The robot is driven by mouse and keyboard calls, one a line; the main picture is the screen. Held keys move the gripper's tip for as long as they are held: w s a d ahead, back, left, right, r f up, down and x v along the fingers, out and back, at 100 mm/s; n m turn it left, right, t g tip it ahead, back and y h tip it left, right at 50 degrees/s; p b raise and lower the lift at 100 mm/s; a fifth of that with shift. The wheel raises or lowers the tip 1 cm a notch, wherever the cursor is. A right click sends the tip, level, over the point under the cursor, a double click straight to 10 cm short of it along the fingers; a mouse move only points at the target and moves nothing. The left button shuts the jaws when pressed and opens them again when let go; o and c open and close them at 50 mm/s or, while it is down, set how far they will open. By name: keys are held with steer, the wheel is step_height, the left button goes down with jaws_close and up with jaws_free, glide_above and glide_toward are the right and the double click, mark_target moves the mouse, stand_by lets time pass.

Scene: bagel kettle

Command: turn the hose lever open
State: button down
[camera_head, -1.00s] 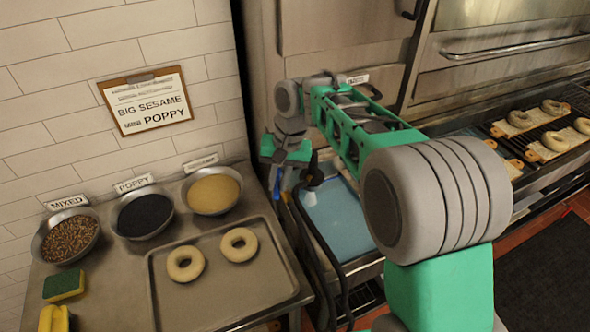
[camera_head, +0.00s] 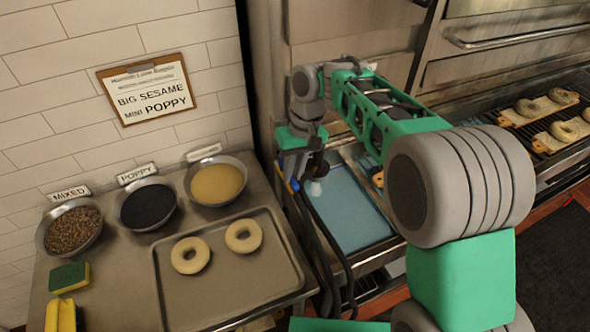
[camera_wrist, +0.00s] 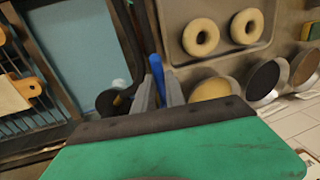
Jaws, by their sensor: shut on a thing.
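The blue hose lever (camera_wrist: 157,70) shows in the wrist view between the two grey fingers of my gripper (camera_wrist: 160,92), which are shut on it. In the head view a small blue part of the lever (camera_head: 294,185) shows just below my gripper (camera_head: 297,172). Most of the lever is hidden by the fingers there. A black hose (camera_head: 322,245) hangs down beside the worktop, below my gripper. A dark round part (camera_wrist: 112,102) sits to the left of the fingers in the wrist view. The lever's exact angle is hard to tell.
A basin of blue water (camera_head: 350,215) lies right of my gripper. To the left, a metal tray (camera_head: 225,300) holds two bagels, with bowls of sesame (camera_head: 217,183), poppy (camera_head: 148,207) and mixed topping (camera_head: 73,230) behind it. Bagel boards (camera_head: 540,108) lie on the oven rack at right.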

steer(key=c, duration=1.4)
jaws_free()
steer(key=r, duration=0.2)
steer(key=d+r+p, duration=0.1)
steer(key=r, duration=0.2)
steer(key=r+p, duration=0.1)
steer(key=r, duration=0.1)
steer(key=shift+w+d+r, duration=0.2)
steer(key=shift+w+r, duration=0.15)
steer(key=shift+w, duration=0.05)
steer(key=s+d+m+t, duration=0.2)
steer(key=s+d, duration=0.2)
steer(key=d, duration=0.2)
steer(key=s+d+f+m+t+h, duration=0.1)
steer(key=s+d+m, duration=0.1)
steer(key=s+d, duration=0.3)
steer(key=s+d+m+t+h+b, duration=0.1)
steer(key=s+d, duration=0.3)
steer(key=d, duration=0.4)
steer(key=shift+s+d+f+m+t, duration=0.1)
steer(key=shift+s+f+m+t, duration=0.25)
steer(key=shift+t, duration=0.45)
